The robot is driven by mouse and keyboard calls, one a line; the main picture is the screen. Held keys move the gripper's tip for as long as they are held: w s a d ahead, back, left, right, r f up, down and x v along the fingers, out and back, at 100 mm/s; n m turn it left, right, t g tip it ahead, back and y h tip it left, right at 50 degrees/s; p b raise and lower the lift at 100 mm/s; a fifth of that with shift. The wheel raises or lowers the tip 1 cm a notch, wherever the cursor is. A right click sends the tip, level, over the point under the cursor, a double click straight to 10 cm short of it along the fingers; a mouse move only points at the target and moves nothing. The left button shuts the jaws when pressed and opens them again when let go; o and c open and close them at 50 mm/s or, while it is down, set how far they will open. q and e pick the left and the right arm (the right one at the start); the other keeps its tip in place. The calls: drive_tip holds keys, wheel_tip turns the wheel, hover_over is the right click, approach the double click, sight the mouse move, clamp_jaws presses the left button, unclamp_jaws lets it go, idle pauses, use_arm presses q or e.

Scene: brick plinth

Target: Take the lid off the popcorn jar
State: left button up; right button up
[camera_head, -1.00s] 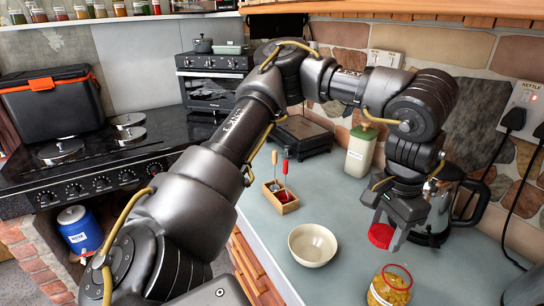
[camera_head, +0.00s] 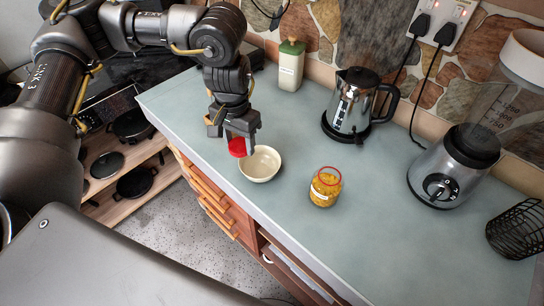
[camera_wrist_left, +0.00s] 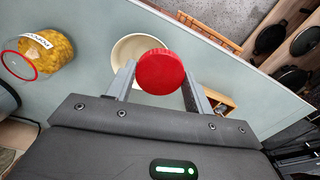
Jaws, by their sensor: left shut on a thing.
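The popcorn jar (camera_head: 325,190) stands upright on the counter, full of yellow popcorn, with a red ring around its open top. In the left wrist view the jar (camera_wrist_left: 52,50) is at upper left with its label showing. My left gripper (camera_head: 240,139) is shut on the round red lid (camera_head: 238,148), holding it above the counter, apart from the jar and to its left. The lid (camera_wrist_left: 161,72) sits between the two fingers in the left wrist view. My right gripper is in neither view.
A cream bowl (camera_head: 262,168) stands just right of the lid. A kettle (camera_head: 350,103), a blender (camera_head: 455,165), a black wire basket (camera_head: 518,230) and a green-capped container (camera_head: 291,65) are on the counter. Counter between jar and blender is clear.

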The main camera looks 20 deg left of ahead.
use_arm(q)
drive_tip(key=s+a+n+p, duration=0.25)
drive_tip(key=s+p, duration=0.35)
drive_tip(key=p, duration=0.3)
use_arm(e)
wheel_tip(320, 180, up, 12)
use_arm(q)
drive_tip(key=w+a+f+b, duration=0.1)
drive_tip(key=w+f+b, duration=0.2)
drive_tip(key=w+b, duration=0.1)
drive_tip(key=w+a+f+b, duration=0.2)
drive_tip(key=w+f+b, duration=0.1)
drive_tip(key=w+b, duration=0.1)
drive_tip(key=w+a+f+b, duration=0.2)
drive_tip(key=w+b, duration=0.1)
drive_tip(key=w, duration=0.1)
drive_tip(key=shift+w+f+b, duration=0.35)
drive_tip(key=shift+f+b, duration=0.05)
drive_tip(key=shift+w+f, duration=0.35)
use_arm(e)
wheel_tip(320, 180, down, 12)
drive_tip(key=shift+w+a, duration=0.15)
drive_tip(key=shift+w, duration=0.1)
